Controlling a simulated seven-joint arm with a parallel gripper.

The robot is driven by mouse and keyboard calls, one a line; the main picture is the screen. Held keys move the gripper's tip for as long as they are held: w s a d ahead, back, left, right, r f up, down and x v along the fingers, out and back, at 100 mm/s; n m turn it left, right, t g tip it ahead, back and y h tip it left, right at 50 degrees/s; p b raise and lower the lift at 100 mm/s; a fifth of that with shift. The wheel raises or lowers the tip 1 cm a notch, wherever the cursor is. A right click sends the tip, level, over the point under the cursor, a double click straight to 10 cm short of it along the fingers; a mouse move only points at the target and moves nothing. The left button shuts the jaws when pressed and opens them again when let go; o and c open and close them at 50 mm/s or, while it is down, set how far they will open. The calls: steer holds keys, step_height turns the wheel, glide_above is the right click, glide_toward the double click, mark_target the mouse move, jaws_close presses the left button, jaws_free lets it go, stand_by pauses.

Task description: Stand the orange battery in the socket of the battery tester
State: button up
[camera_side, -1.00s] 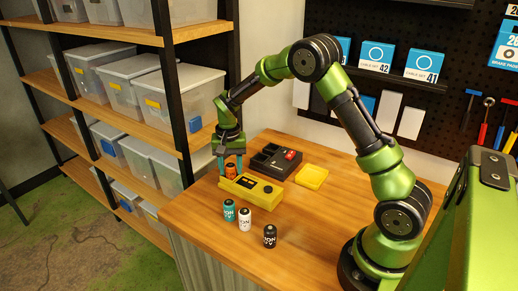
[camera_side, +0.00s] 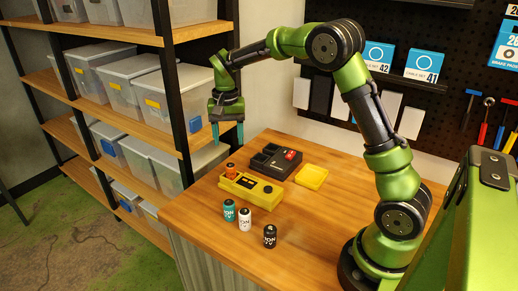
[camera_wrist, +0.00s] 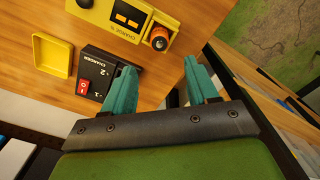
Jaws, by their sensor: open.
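The orange battery (camera_side: 230,168) stands upright in the left end of the yellow battery tester (camera_side: 258,192) in the side view. My gripper (camera_side: 227,143) hangs above and behind the tester, clear of the battery. In the wrist view its teal fingers (camera_wrist: 162,85) are apart with nothing between them.
A black charger (camera_side: 276,161) with a red switch sits behind the tester, beside a yellow tray (camera_side: 312,177). A teal battery (camera_side: 230,211), a white battery (camera_side: 245,219) and a black battery (camera_side: 270,236) stand in front. A shelf of bins (camera_side: 130,80) is at left.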

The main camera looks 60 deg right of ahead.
steer(key=s+a+r+n+t+y, duration=0.1)
steer(key=s+a+r+n+t, duration=0.15)
steer(key=s+r, duration=0.25)
steer(key=s+a+r+n+t, duration=0.1)
steer(key=s+a+r, duration=0.3)
steer(key=s+r, duration=0.2)
steer(key=s+a+f+n+t+y, duration=0.1)
steer(key=s+a+n+t, duration=0.2)
steer(key=s, duration=0.9)
steer(key=shift+a+f+t, duration=0.2)
steer(key=shift+a+t, duration=0.15)
steer(key=shift+a, duration=0.4)
